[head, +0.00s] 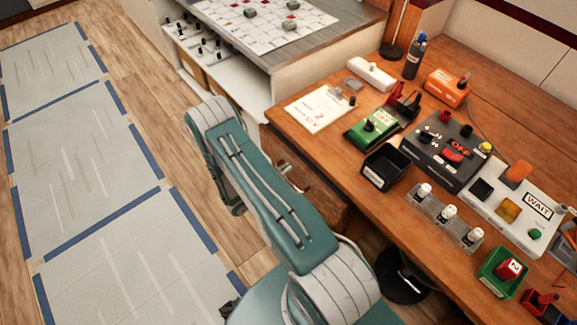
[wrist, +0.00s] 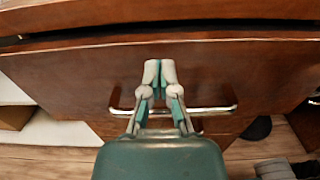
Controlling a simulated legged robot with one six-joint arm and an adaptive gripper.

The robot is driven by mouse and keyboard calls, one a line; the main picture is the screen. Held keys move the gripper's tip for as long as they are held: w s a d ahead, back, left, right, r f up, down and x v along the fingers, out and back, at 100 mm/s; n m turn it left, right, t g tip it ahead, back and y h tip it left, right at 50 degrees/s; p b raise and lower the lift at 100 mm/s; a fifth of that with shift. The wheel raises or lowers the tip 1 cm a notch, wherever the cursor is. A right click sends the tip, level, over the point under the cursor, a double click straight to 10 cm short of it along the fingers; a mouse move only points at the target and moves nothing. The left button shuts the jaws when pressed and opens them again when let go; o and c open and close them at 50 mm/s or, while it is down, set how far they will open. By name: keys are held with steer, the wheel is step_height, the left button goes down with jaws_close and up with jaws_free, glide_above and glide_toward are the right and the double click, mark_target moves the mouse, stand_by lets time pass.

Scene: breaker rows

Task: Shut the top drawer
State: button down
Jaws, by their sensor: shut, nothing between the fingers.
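The brown wooden top drawer (wrist: 75,75) fills most of the wrist view, its front facing me. A dark gap runs between its upper edge and the desk edge above; how far the drawer stands out I cannot tell. Its metal bar handle (wrist: 215,109) crosses behind my fingers. My gripper (wrist: 160,68) is shut and empty, its fingertips in front of the drawer face, just above the handle in the picture. Whether they touch the wood I cannot tell. In the head view the drawer front (head: 312,187) shows under the desk top, partly covered by my arm, which also hides my fingertips.
The wooden desk (head: 290,122) carries a black bin (head: 386,167), a green device (head: 372,127), a grey control box (head: 440,150) and a WAIT panel (head: 515,205). A white cabinet (head: 225,85) stands beyond. Taped mats (head: 85,150) lie on the open floor at left.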

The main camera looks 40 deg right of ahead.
mark_target(293, 162)
steer(key=shift+d, duration=0.7)
steer(key=shift+d, duration=2.45)
steer(key=shift+r, duration=0.1)
steer(key=shift+w+a, duration=0.15)
steer(key=shift+a, duration=0.4)
steer(key=a, duration=1.3)
steer(key=shift+a, duration=0.1)
